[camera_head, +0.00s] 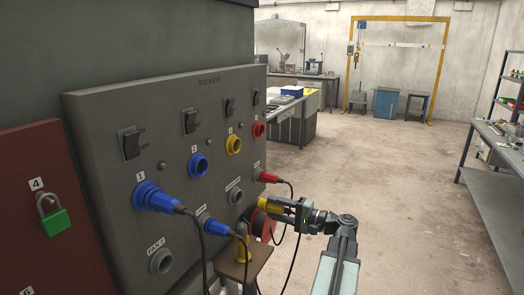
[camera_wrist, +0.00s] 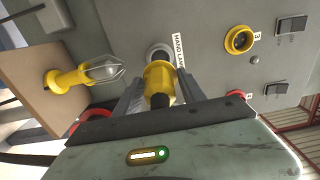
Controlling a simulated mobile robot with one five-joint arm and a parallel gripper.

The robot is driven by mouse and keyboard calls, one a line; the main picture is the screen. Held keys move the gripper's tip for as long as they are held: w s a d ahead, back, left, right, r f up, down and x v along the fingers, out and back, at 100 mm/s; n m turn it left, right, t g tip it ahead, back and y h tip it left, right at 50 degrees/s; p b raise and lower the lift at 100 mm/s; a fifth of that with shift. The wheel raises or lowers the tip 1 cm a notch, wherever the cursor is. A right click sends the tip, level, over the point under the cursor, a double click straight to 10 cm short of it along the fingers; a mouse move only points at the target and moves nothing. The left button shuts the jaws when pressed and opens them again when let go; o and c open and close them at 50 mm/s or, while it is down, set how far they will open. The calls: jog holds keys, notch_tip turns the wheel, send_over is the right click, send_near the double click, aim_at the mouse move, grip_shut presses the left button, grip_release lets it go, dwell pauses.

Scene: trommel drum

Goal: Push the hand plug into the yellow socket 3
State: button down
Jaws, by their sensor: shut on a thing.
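My gripper (camera_head: 287,208) is shut on the yellow hand plug (camera_head: 270,204) and holds it to the right of the grey socket panel (camera_head: 105,110). In the wrist view the plug (camera_wrist: 158,80) sits between the two fingers, with its front end toward the grey hand lamp socket (camera_wrist: 157,52). Whether they touch is hard to tell there; in the head view the plug looks apart from this socket (camera_head: 235,195). The yellow socket 3 (camera_head: 233,144) is empty in the upper row. In the wrist view it (camera_wrist: 240,40) is right of the plug.
Blue plugs (camera_head: 155,197) and a red plug (camera_head: 268,177) sit in other sockets, with cables hanging by the panel. A red round thing (camera_head: 262,224) is below my gripper. The floor to the right is open.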

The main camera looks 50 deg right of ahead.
jog(key=shift+w, duration=0.1)
jog(key=shift+r, duration=0.2)
jog(key=w+r+p, duration=0.3)
jog(key=r+p, duration=1.6)
jog(key=p, duration=0.1)
jog(key=shift+a+r, duration=0.3)
jog(key=shift+a, duration=0.1)
jog(key=shift+w, duration=0.25)
jog(key=shift+x, duration=2.8)
jog(key=shift+w+a, duration=0.1)
jog(key=shift+w, duration=0.3)
jog(key=c, duration=0.6)
grip_release()
